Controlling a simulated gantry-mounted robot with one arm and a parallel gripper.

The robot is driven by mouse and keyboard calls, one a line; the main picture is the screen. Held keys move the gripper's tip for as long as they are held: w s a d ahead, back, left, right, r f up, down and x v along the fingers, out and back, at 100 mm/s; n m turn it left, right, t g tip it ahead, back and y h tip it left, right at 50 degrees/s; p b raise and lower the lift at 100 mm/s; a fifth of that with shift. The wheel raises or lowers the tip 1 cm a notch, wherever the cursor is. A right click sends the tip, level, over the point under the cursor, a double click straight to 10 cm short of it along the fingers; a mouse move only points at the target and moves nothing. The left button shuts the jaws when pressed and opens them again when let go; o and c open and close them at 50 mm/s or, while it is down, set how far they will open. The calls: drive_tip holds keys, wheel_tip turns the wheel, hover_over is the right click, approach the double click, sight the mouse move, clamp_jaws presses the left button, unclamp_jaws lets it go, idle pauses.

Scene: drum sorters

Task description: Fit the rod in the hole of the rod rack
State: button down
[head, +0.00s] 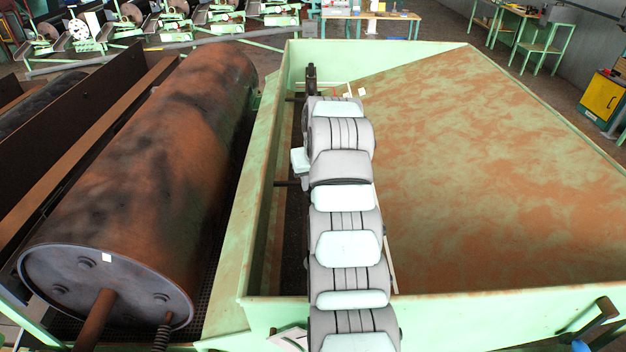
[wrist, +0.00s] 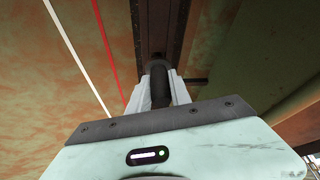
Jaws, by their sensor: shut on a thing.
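In the wrist view, the two pale fingers of my gripper (wrist: 161,74) are shut on a dark, round rod (wrist: 160,92), which stands between them and is seen nearly end-on. The rod's far end is hidden or lost in the dark. In the head view my arm reaches over the left part of the green bin, and it hides my gripper and the rod. I cannot clearly pick out the rod rack or its hole. A short dark bar (wrist: 196,80) sticks out just right of the fingers in the wrist view.
The green bin (head: 470,300) has a broad rusty sloping plate (head: 480,170) right of my arm. A large rusty drum (head: 140,160) lies left of the bin. Dark pegs (head: 287,183) show by the bin's left wall. White (wrist: 75,55) and red (wrist: 108,50) lines cross the wrist view.

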drive_tip(key=shift+f+b, duration=0.3)
drive_tip(key=shift+f, duration=0.55)
drive_tip(key=c, duration=1.1)
unclamp_jaws()
drive_tip(key=shift+f, duration=0.1)
drive_tip(key=v, duration=1)
drive_tip(key=shift+s+r+b, duration=0.2)
drive_tip(key=shift+r+b, duration=0.15)
drive_tip(key=shift+b, duration=0.1)
